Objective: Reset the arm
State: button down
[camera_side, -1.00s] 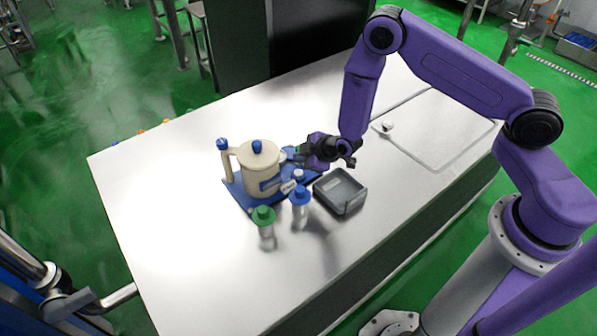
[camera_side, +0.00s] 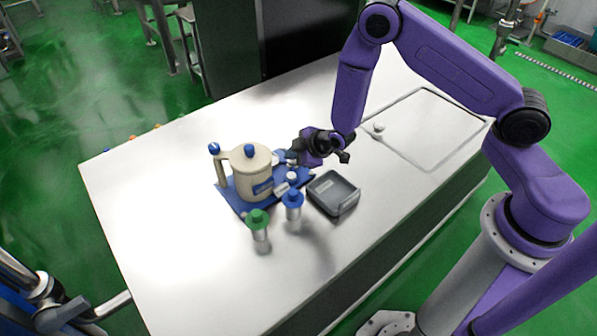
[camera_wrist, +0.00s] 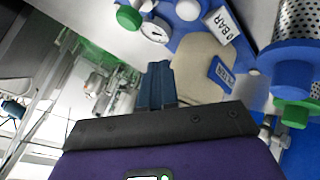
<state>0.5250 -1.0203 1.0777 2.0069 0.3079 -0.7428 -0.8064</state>
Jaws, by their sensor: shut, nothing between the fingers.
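My gripper (camera_side: 296,147) is above the table in the side view, close to the right side of the cream tank (camera_side: 252,176) with blue caps. In the wrist view my gripper's blue fingers (camera_wrist: 157,68) are together with nothing between them. The cream tank also shows in the wrist view (camera_wrist: 195,68), beyond the fingers. The tank stands on a blue base (camera_side: 229,196). Whether the fingers touch any part of the unit is hard to tell from the side view.
A green-capped container (camera_side: 258,226) and a blue-capped container (camera_side: 293,206) stand in front of the tank. A dark grey tray (camera_side: 334,194) sits to their right. A small pale knob (camera_side: 379,127) is at the right rear. The table's left part (camera_side: 150,190) is clear.

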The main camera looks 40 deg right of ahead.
jog(key=s+a+r+g+y, duration=0.1)
jog(key=s+a+r+g, duration=0.25)
jog(key=s+r, duration=0.4)
jog(key=s+a+r+g+y, duration=0.15)
jog(key=s+a+r, duration=0.25)
jog(key=s+r, duration=0.4)
jog(key=s+d+r+g+h, duration=0.1)
jog(key=s+d+r, duration=0.2)
jog(key=s, duration=0.4)
jog(key=s+d+r+g+h, duration=0.1)
jog(key=s+d+r, duration=0.2)
jog(key=s+d, duration=0.2)
jog(key=s+d+r+n+g+h, duration=0.1)
jog(key=s+d+r+h, duration=0.1)
jog(key=s+d, duration=0.3)
jog(key=s, duration=0.4)
jog(key=shift+r+g, duration=0.4)
